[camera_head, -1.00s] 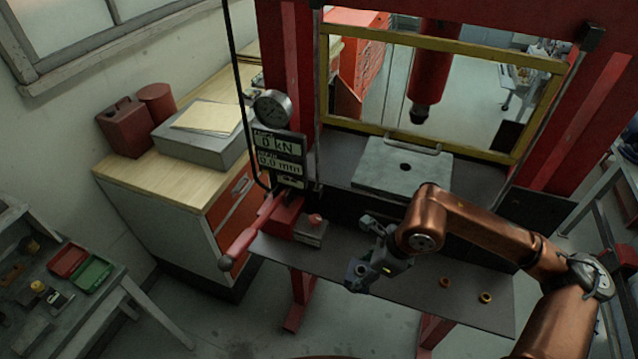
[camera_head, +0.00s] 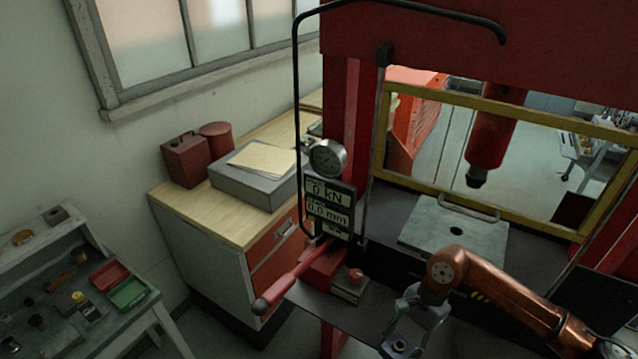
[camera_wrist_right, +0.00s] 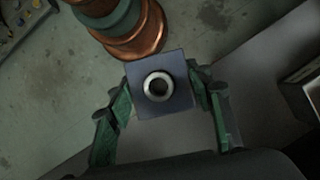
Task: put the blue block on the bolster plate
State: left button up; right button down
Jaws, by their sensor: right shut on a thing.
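The blue block (camera_wrist_right: 175,108) is a dark blue-grey square piece with a pale metal ring around a hole in its face. My right gripper (camera_wrist_right: 160,84) is shut on it, one finger at each side. In the head view my right gripper (camera_head: 410,322) holds the block (camera_head: 398,349) at the bottom edge, over or near the press's front shelf. Its exact height cannot be told. The bolster plate (camera_head: 440,243) is a flat grey plate with a central hole and a rear handle. It lies in the press, behind and right of the block, and looks bare. My left gripper is not in view.
A red pump lever (camera_head: 290,283) and gauge display (camera_head: 328,205) stand left of the plate. A wooden-topped cabinet (camera_head: 185,207) is at left.

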jog(key=n, duration=0.1)
jog(key=f+n+g+h, duration=0.1)
jog(key=n, duration=0.3)
jog(key=shift+w+d+f+h, duration=0.15)
jog(key=shift+d+f+h, duration=0.1)
jog(key=shift+f+h, duration=0.05)
jog(key=n, duration=0.1)
jog(key=f+n+h, duration=0.1)
jog(key=n, duration=0.1)
jog(key=d+n+h+b, duration=0.1)
jog(key=n, duration=0.1)
jog(key=shift+w+f+g, duration=0.1)
jog(key=shift+f+g, duration=0.05)
jog(key=shift+g, duration=0.15)
